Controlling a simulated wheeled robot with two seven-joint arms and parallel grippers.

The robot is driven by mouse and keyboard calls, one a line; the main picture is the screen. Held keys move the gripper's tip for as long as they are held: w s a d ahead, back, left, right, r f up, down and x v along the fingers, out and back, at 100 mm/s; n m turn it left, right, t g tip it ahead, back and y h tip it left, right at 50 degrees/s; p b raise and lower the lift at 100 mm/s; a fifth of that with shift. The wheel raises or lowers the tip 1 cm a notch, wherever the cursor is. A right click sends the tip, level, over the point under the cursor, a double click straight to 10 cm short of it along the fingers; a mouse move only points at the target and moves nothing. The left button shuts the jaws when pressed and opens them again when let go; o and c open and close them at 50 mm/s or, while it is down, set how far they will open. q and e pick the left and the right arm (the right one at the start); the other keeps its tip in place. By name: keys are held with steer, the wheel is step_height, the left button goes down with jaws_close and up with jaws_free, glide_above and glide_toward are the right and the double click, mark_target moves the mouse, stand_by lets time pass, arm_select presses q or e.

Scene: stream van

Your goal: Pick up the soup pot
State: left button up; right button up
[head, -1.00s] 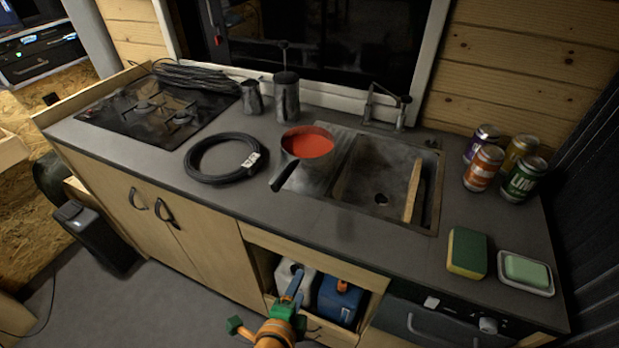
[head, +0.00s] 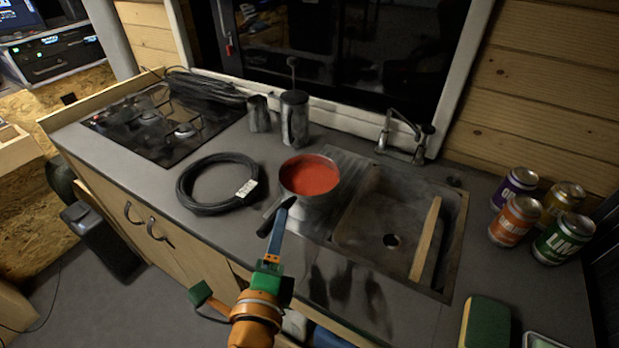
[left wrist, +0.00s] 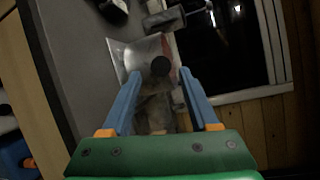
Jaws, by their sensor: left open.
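The soup pot (head: 322,206) is a grey metal saucepan filled with red soup. It stands upright on the counter by the left side of the sink, its dark handle pointing to the lower left. My left gripper (head: 286,208) is in front of the pot, its blue fingers reaching up beside the handle and partly covering it. In the left wrist view the open fingers (left wrist: 162,78) have the round dark handle end (left wrist: 161,66) between their tips in the picture, with the pot (left wrist: 142,52) beyond. I cannot tell whether they touch it. My right gripper is out of view.
A coiled black cable (head: 183,187) lies left of the pot. Two metal canisters (head: 294,120) stand behind it. The sink (head: 365,240) with a wooden board (head: 425,240) is to the right, then several cans (head: 514,222) and a sponge (head: 484,325). A hob (head: 150,128) is at left.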

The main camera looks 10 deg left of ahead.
mark_target(283, 202)
arm_select(q)
steer(key=w, duration=0.1)
steer(key=w+p, duration=0.1)
steer(key=w, duration=0.2)
steer(key=shift+w+a, duration=0.35)
steer(key=shift+w, duration=0.15)
jaws_close()
steer(key=shift+r, duration=0.1)
stand_by(0.8)
